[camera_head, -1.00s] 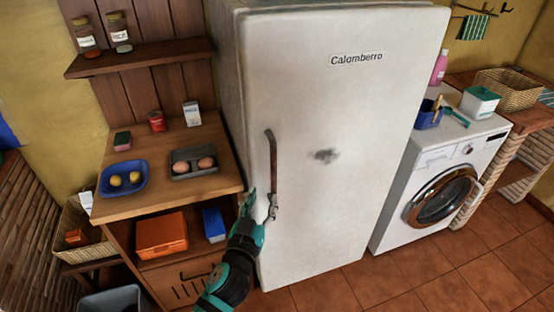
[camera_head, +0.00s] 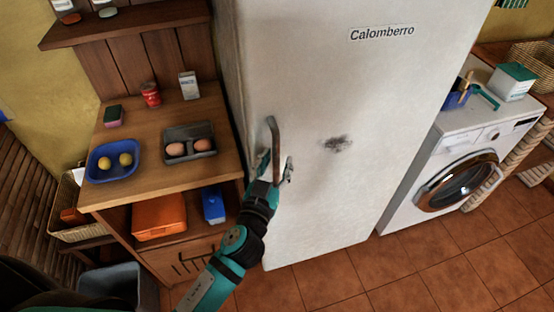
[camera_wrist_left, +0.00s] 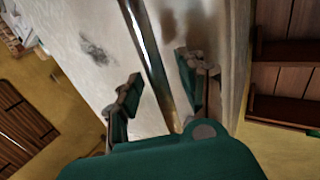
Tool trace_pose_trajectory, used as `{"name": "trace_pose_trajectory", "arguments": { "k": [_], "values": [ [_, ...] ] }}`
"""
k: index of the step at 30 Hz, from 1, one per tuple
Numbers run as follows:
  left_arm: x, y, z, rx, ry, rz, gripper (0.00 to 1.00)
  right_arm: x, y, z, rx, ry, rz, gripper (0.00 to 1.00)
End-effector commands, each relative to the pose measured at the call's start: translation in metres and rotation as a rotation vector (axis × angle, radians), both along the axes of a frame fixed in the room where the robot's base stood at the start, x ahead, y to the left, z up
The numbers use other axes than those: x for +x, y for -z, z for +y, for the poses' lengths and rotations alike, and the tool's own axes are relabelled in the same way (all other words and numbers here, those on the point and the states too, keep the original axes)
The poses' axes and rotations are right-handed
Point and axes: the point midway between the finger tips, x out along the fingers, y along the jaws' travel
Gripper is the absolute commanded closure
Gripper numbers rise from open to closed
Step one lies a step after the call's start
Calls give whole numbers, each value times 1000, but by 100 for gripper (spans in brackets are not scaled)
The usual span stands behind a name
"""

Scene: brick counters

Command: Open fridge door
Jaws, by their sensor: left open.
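The white fridge (camera_head: 345,95), labelled Calomberro, stands in the middle of the head view with its door shut. Its upright metal handle (camera_head: 273,140) is on the left side of the door. My left gripper (camera_head: 273,165) is open at the lower part of the handle. In the left wrist view the handle (camera_wrist_left: 146,55) runs between the two spread fingers of my left gripper (camera_wrist_left: 165,95). I cannot tell whether either finger touches it. My right gripper is not in view.
A wooden counter (camera_head: 135,170) stands left of the fridge, with a blue plate (camera_head: 100,171) and an egg tray (camera_head: 203,155) on it. A washing machine (camera_head: 440,150) stands to the right. The tiled floor (camera_head: 400,265) before the fridge is clear.

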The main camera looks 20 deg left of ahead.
Motion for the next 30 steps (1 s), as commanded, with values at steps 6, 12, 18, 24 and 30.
{"name": "trace_pose_trajectory", "arguments": {
  "k": [6,12,18,24,30],
  "values": [
    [0,0,0,0,0,0,81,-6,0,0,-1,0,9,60],
    [0,0,0,1,0,0,100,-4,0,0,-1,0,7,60],
    [0,0,0,1,0,0,100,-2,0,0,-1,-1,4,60],
    [0,0,0,1,0,0,100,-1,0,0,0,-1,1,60],
    [0,1,0,1,-1,2,100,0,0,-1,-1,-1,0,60]
  ]
}}
